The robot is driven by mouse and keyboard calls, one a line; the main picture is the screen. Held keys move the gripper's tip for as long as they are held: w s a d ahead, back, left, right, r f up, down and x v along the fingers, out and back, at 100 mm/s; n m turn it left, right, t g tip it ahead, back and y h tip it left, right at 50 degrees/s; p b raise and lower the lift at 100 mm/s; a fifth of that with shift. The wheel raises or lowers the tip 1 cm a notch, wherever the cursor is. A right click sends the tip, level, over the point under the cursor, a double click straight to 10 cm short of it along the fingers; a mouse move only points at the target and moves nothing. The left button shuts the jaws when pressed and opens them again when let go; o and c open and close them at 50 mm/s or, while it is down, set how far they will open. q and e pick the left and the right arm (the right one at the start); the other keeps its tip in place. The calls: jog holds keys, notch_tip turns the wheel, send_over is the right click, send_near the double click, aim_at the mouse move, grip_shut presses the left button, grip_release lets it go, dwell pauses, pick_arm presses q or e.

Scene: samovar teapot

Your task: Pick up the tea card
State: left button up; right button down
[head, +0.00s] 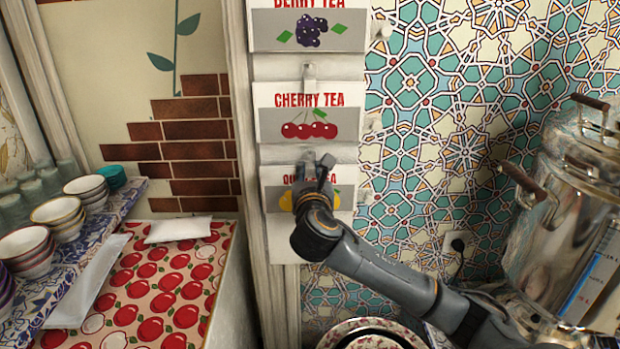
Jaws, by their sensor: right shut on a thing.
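Three tea cards hang one above another on a pale wooden post. The top berry card (345,32) shows dark berries and is cut off by the frame edge. The middle card (270,122) reads "CHERRY TEA" and shows red cherries. The lowest card (281,238) shows yellow fruit, and its title is partly hidden behind my right gripper. My right gripper (314,163) is at the top edge of this lowest card, shut on it near its upper middle. My left gripper is not in view.
A metal samovar (540,230) with wooden handles stands at the right. Stacked bowls (58,213) and glasses line a patterned shelf at the left. A red apple-print cloth (160,290) holds white packets (178,229). A plate (370,335) lies below my right arm.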

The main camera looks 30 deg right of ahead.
jog(key=shift+r, duration=0.55)
pick_arm(q)
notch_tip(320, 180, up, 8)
jog(key=p, duration=0.8)
pick_arm(e)
jog(key=v, duration=1.8)
jog(key=w+d+f+b, duration=0.3)
jog(key=w+f+b, duration=0.1)
jog(key=f, duration=0.5)
jog(key=w+d+f+b, duration=0.2)
jog(key=w+f+b, duration=0.2)
jog(key=f, duration=0.5)
pick_arm(q)
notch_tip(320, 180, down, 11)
jog(key=b, duration=0.2)
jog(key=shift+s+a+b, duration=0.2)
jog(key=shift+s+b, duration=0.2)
pick_arm(e)
jog(key=f+x, duration=0.1)
jog(key=x, duration=0.7)
jog(key=shift+f, duration=0.4)
jog(key=shift+w+d, duration=0.1)
jog(key=shift+w, duration=0.1)
